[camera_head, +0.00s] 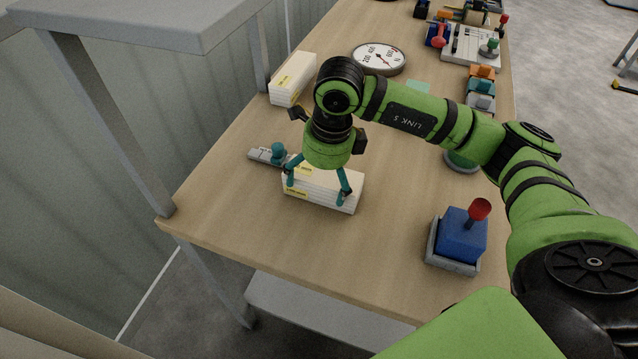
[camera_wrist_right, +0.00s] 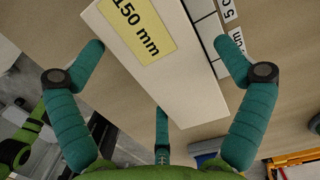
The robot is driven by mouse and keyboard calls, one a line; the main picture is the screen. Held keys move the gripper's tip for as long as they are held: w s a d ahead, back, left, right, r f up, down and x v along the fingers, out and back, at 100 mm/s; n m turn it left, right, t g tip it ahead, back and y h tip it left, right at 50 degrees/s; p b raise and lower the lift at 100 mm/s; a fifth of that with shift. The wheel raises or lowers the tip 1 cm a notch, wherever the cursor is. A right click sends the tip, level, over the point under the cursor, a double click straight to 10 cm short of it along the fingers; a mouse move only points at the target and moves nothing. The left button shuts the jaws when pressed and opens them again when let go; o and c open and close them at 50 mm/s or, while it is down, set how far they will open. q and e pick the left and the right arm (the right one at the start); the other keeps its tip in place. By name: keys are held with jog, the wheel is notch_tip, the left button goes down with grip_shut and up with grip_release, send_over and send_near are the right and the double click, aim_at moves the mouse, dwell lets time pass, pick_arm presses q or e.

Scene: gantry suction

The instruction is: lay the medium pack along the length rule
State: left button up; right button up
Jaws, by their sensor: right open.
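A white pack (camera_head: 333,190) with yellow labels lies on the table under my right gripper (camera_head: 317,184). In the right wrist view the pack (camera_wrist_right: 185,85) bears a yellow "150 mm" label. My right gripper is open, its teal fingers spread on both sides of the pack; they also show in the right wrist view (camera_wrist_right: 165,85). Beside the pack in the wrist view are white blocks with dark lines and centimetre labels, seemingly the length rule (camera_wrist_right: 206,28). A grey strip with a teal knob (camera_head: 278,150) touches or nearly touches the pack's left end. My left gripper is out of view.
Another white pack (camera_head: 293,76) lies at the table's left edge, near a round dial (camera_head: 379,58). A blue box with a red knob (camera_head: 460,235) stands front right. Several coloured blocks (camera_head: 480,88) line the right edge. The table centre is mostly clear.

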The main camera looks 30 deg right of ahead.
aim_at(326, 181)
jog(key=r, duration=0.6)
jog(key=s+r, duration=0.1)
jog(key=r, duration=0.2)
jog(key=shift+d+r, duration=0.25)
jog(key=shift+d, duration=0.15)
